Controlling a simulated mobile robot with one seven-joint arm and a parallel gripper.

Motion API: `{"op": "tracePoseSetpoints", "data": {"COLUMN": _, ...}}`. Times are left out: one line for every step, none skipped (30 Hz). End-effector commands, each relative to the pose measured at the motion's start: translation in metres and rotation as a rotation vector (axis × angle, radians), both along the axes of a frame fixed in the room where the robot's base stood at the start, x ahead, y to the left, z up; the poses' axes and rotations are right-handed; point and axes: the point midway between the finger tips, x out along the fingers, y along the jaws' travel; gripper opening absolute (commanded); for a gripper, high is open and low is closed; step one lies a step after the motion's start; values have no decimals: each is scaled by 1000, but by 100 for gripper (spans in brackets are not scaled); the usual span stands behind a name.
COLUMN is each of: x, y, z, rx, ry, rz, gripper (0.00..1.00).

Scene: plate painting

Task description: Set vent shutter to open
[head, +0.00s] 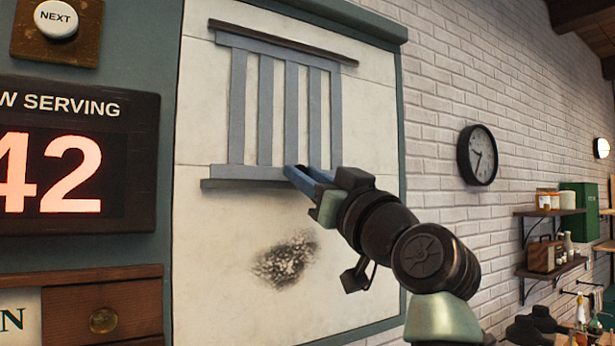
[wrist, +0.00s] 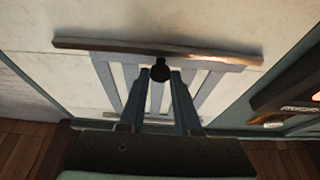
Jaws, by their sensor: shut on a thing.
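The vent shutter (head: 264,108) is a blue-grey frame of vertical slats on a pale wall panel, between an upper and a lower rail. Pale gaps show between its slats. It also shows in the wrist view (wrist: 110,80), which appears upside down. My gripper (head: 297,170) is at the shutter's lower edge, right of its middle. In the wrist view its two blue fingers stand on either side of a small dark round knob (wrist: 160,70) at that edge. The gripper is shut on this knob. The fingers hide the knob in the head view.
The dark upper rail (head: 285,42) and the grey lower rail (head: 235,183) border the shutter. A dark smudge (head: 285,258) marks the panel below. A red number display (head: 60,160) and a NEXT button (head: 56,19) are at left. A clock (head: 478,155) hangs at right.

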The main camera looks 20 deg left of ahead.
Motion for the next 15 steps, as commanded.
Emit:
{"op": "tracePoseSetpoints", "data": {"x": -2, "y": 2, "z": -2, "rx": -1, "ry": 0, "rz": 1, "gripper": 0}}
{"op": "tracePoseSetpoints", "data": {"x": -5, "y": 4, "z": -3, "rx": -1, "ry": 0, "rz": 2, "gripper": 0}}
{"op": "tracePoseSetpoints", "data": {"x": -9, "y": 8, "z": -4, "rx": -3, "ry": -2, "rz": 3, "gripper": 0}}
{"op": "tracePoseSetpoints", "data": {"x": -12, "y": 11, "z": -4, "rx": -3, "ry": -2, "rz": 3, "gripper": 0}}
{"op": "tracePoseSetpoints", "data": {"x": -15, "y": 13, "z": -4, "rx": -3, "ry": -2, "rz": 3, "gripper": 0}}
{"op": "tracePoseSetpoints", "data": {"x": -18, "y": 15, "z": -3, "rx": -3, "ry": -2, "rz": 3, "gripper": 0}}
{"op": "tracePoseSetpoints", "data": {"x": -20, "y": 16, "z": -3, "rx": -2, "ry": -1, "rz": 2, "gripper": 0}}
{"op": "tracePoseSetpoints", "data": {"x": -20, "y": 17, "z": -2, "rx": -2, "ry": 0, "rz": 3, "gripper": 0}}
{"op": "tracePoseSetpoints", "data": {"x": -21, "y": 17, "z": -2, "rx": -3, "ry": 1, "rz": 2, "gripper": 0}}
{"op": "tracePoseSetpoints", "data": {"x": -21, "y": 17, "z": -1, "rx": -2, "ry": 2, "rz": 2, "gripper": 0}}
{"op": "tracePoseSetpoints", "data": {"x": -21, "y": 17, "z": -1, "rx": -3, "ry": 2, "rz": 3, "gripper": 0}}
{"op": "tracePoseSetpoints", "data": {"x": -21, "y": 18, "z": -1, "rx": -3, "ry": 3, "rz": 4, "gripper": 0}}
{"op": "tracePoseSetpoints", "data": {"x": -21, "y": 18, "z": -1, "rx": -3, "ry": 3, "rz": 4, "gripper": 0}}
{"op": "tracePoseSetpoints", "data": {"x": -21, "y": 18, "z": -1, "rx": -4, "ry": 3, "rz": 4, "gripper": 0}}
{"op": "tracePoseSetpoints", "data": {"x": -21, "y": 18, "z": -2, "rx": -4, "ry": 3, "rz": 5, "gripper": 0}}
